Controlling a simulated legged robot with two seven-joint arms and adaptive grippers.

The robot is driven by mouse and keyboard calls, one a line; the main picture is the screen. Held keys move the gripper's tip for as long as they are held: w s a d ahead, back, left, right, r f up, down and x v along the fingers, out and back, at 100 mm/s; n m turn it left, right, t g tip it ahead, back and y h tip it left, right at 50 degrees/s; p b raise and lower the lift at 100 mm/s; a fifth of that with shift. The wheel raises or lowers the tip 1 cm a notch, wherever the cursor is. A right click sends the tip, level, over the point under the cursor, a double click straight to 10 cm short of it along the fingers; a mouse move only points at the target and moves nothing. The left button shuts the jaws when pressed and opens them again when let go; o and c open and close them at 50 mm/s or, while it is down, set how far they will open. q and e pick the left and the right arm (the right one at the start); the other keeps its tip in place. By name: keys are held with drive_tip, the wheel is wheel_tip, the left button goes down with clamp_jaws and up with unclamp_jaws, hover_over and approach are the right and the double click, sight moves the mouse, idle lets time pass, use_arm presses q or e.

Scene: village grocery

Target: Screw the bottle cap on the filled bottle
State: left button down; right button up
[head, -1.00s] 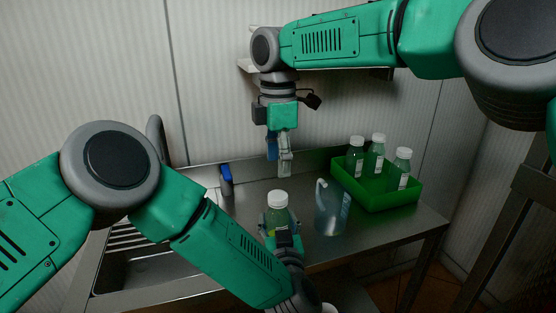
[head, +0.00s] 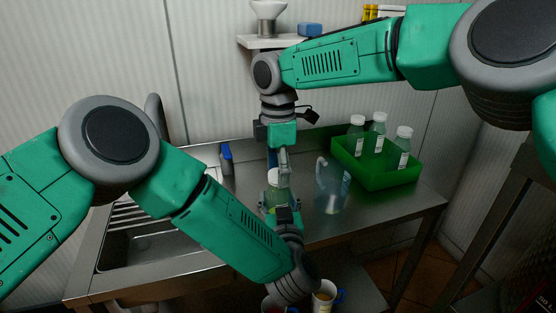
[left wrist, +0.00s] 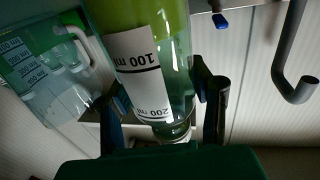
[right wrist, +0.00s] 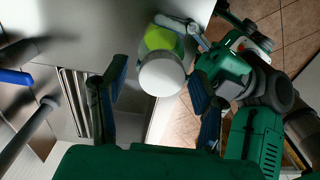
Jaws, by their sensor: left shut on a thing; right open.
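The filled bottle (head: 278,197) stands upright at the front of the steel counter, with green liquid inside. It also shows in the left wrist view (left wrist: 172,85), inverted there, with its 100 ml and 200 ml label. My left gripper (head: 280,203) is shut around its body. The white cap (right wrist: 162,77) sits at the bottle's top; how tightly it sits cannot be told. My right gripper (right wrist: 157,88) is open directly above, its two blue-padded fingers on either side of the cap with gaps. In the head view the right gripper (head: 278,168) partly hides the cap.
A clear jug (head: 331,188) stands just right of the bottle. A green crate (head: 388,178) holds several capped bottles farther right. A sink (head: 150,240) is at the left, with a blue-marked item (head: 226,158) behind it. Cups (head: 323,298) show below, and a shelf (head: 262,42) hangs above.

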drive_tip(key=shift+f, duration=0.1)
drive_tip(key=c, duration=1.2)
drive_tip(key=m, duration=0.9)
use_arm(q)
drive_tip(key=shift+s, duration=0.1)
use_arm(e)
drive_tip(key=m, duration=0.4)
drive_tip(key=shift+m, duration=0.4)
use_arm(q)
drive_tip(key=shift+d, duration=0.1)
use_arm(e)
drive_tip(key=m, duration=0.4)
drive_tip(key=shift+w, duration=0.1)
drive_tip(key=o, duration=1.3)
drive_tip(key=shift+c, duration=0.2)
